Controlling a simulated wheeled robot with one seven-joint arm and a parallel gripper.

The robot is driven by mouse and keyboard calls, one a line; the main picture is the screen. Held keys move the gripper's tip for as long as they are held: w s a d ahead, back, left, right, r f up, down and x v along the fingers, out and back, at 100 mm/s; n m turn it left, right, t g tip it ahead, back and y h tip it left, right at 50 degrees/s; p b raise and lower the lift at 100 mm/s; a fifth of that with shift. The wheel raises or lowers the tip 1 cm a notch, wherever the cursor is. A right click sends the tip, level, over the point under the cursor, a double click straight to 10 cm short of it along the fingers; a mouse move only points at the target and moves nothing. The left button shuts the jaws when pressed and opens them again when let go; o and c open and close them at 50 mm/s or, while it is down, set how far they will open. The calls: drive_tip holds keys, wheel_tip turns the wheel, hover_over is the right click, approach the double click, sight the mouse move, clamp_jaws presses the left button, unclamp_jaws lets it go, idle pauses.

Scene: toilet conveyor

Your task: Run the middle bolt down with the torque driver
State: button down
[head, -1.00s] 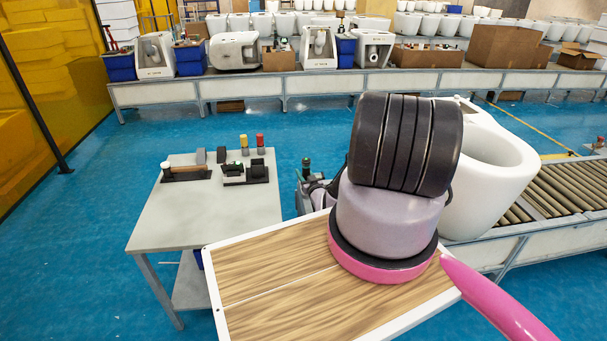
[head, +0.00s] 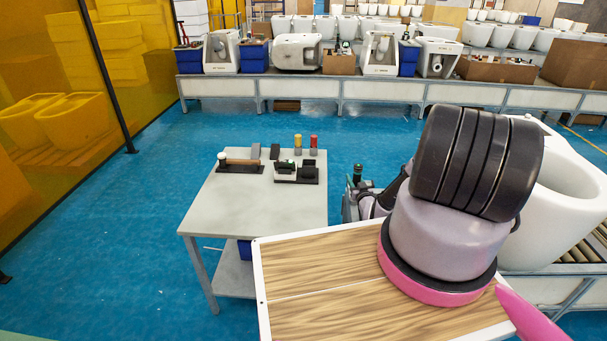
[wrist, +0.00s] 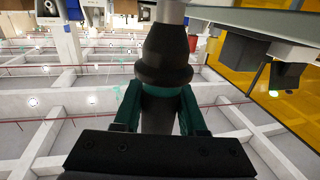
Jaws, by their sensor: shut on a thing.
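My gripper (wrist: 160,108) shows in the wrist view with its two teal fingers shut around a dark, round-bodied tool, the torque driver (wrist: 164,58). A wide black collar sits beyond the fingers, and a pale shaft shows at the top edge. In the head view my gripper (head: 362,196) is partly hidden behind my arm, between the grey work table and the toilet. A white toilet (head: 572,195) stands at the right on the roller conveyor, partly covered by my arm. The middle bolt cannot be made out in either view.
The grey work table (head: 215,217) stands left of my gripper, holding a wooden-handled tool (head: 240,162), a black tool holder (head: 297,177) and yellow- and red-topped cylinders. Rollers (head: 590,246) show at right. A long conveyor with toilets crosses the back. Blue floor lies open at left.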

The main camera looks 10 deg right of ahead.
drive_tip(key=shift+r, duration=2.45)
